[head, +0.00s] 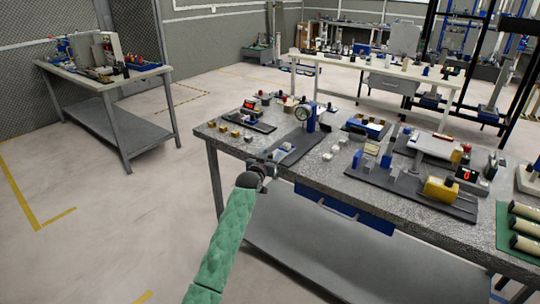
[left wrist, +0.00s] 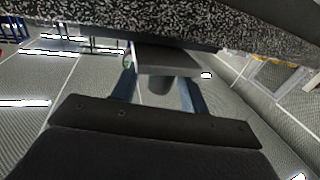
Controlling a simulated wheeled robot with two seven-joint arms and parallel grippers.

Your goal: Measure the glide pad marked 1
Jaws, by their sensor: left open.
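Several small yellowish blocks (head: 235,133) sit in a row at the left end of the speckled bench (head: 335,170); I cannot read any mark, so I cannot tell which piece is the pad marked 1. A round dial gauge (head: 302,113) stands on a dark plate behind my left gripper. My left gripper (head: 268,159) is at the bench's front edge. In the left wrist view the open fingers (left wrist: 158,82) stand apart, with a grey block-like part (left wrist: 167,61) showing between or behind them; I cannot tell if they touch it. My right gripper is not in view.
A red-lit display (head: 249,105) stands behind the yellowish blocks. A blue drawer (head: 345,209) hangs under the front edge.

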